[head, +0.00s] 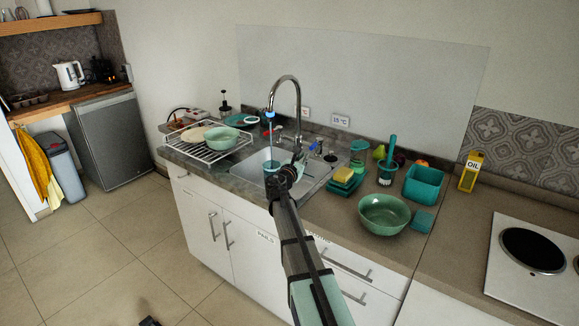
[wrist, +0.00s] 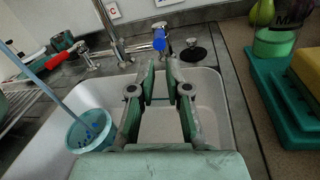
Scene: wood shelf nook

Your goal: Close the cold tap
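The cold tap (wrist: 160,42), with a blue handle, stands behind the sink to the right of the spout; its blue part also shows in the head view (head: 318,141). A tap with a red handle (wrist: 62,57) is left of the spout in the wrist view. A light-blue stream (wrist: 30,75) runs into a teal cup (wrist: 90,132) in the sink (wrist: 207,105). My gripper (wrist: 160,66) is over the sink, its fingertips parted with nothing between them. They point toward the blue handle, seemingly short of it. In the head view my gripper (head: 298,158) partly hides the tap area.
The curved spout (head: 285,80) rises at the sink's back. A dish rack (head: 208,148) is on the left. A sponge (head: 344,173), a green bowl (head: 383,214) and a teal tub (head: 424,182) crowd the right counter. A 15 °C sign (head: 340,121) is behind.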

